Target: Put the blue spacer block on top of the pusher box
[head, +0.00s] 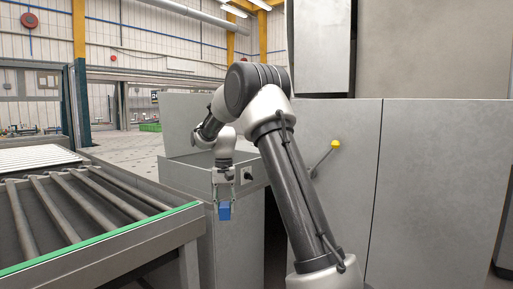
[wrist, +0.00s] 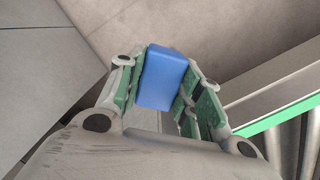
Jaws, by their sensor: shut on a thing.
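The blue spacer block (head: 224,212) is held at the tips of my gripper (head: 224,201), which points down. In the wrist view the block (wrist: 163,78) sits between the green-padded fingers of my gripper (wrist: 163,92), which are shut on it. A grey metal box (head: 240,240) with a flat top stands by the roller table's right end; it looks like the pusher box, but I cannot tell for certain. In the head view the block shows in front of the box's upper side, below the level of its top. The gap between block and box cannot be told.
A roller table (head: 95,205) with a green-edged rail (head: 100,240) stands at the left, close to the block. Tall grey cabinets (head: 430,190) fill the right. A lever with a yellow knob (head: 336,143) sticks out behind my arm.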

